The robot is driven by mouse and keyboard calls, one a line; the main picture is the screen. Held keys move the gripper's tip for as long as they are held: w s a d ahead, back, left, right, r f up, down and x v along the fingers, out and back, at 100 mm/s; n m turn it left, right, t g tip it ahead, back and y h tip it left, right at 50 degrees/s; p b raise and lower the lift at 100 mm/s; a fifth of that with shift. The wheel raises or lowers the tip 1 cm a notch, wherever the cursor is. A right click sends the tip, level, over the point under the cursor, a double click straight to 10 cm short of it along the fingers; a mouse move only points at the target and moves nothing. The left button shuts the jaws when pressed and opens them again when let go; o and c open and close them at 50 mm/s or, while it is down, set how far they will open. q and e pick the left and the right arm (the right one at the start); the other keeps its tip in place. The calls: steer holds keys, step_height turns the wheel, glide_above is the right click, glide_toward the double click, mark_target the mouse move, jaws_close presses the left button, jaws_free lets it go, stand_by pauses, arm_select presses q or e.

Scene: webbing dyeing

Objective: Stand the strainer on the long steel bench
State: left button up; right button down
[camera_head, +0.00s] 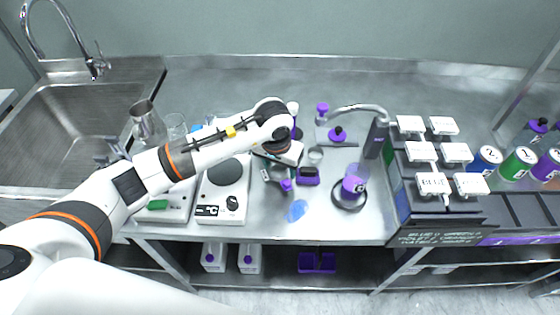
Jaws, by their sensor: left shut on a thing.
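My left arm reaches in from the left across the long steel bench (350,215). Its gripper (278,168) points down over the middle of the bench. It is shut on a small grey metal piece with a purple end (287,185), which looks like the strainer. The gripper and wrist hide much of it, so I cannot tell whether it touches the bench. My right gripper is not in view.
A white hot plate (223,193) stands left of the gripper. A beaker with purple contents (354,184) stands to the right, and a blue item (297,210) lies in front. A dye rack (440,215) fills the right; a sink (75,125) is at left.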

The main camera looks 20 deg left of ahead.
arm_select(q)
steer(key=shift+f, duration=0.3)
stand_by(0.4)
steer(key=shift+f+b, duration=0.55)
steer(key=shift+b, duration=0.15)
steer(key=o, duration=1.2)
steer(key=shift+c, duration=0.2)
